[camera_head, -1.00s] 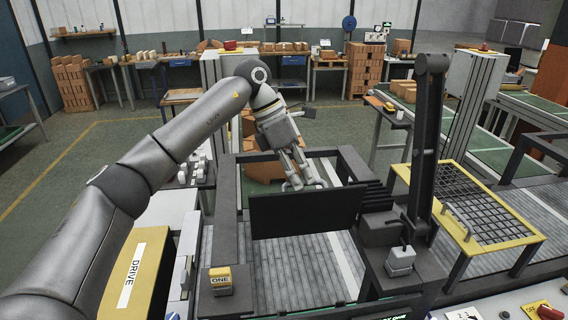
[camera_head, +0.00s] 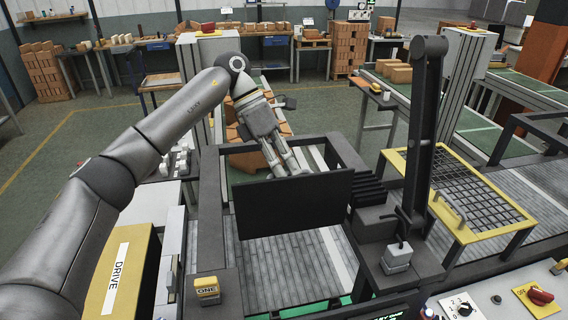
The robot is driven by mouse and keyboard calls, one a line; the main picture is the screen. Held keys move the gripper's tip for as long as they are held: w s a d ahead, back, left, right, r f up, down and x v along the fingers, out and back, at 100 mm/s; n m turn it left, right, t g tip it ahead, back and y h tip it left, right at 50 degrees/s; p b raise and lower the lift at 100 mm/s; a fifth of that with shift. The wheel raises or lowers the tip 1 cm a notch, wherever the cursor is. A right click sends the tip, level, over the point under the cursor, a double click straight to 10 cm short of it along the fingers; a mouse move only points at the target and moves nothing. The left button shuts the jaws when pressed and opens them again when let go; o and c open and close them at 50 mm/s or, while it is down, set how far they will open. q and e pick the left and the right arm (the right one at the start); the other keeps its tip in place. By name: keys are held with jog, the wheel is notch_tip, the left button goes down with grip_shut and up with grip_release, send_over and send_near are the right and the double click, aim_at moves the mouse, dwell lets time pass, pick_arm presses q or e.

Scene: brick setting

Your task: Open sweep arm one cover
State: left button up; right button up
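A yellow-framed cover with a dark grid (camera_head: 470,191) lies closed-looking over the rollers at the right, with a metal handle on its left side. A tall black arm (camera_head: 425,130) stands upright left of it. A dark flat panel (camera_head: 293,206) stands across the roller lane in the middle. A yellow block marked ONE (camera_head: 207,289) sits at the front left of the lane. My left gripper (camera_head: 292,168) points down just behind the panel's top edge, well left of the grid cover. Its fingertips are partly hidden, and I see nothing held. My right gripper does not show.
A control panel with a black knob (camera_head: 464,308) and a red switch (camera_head: 540,296) is at the front right. A yellow DRIVE housing (camera_head: 125,272) is at the left. Dark frame rails border the lane. Workbenches and brick stacks (camera_head: 350,47) stand behind.

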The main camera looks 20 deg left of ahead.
pick_arm(q)
jog(key=o, duration=0.4)
jog(key=shift+w+f, duration=0.15)
jog(key=shift+f, duration=0.25)
jog(key=v, duration=1.2)
jog(key=shift+d+r, duration=0.1)
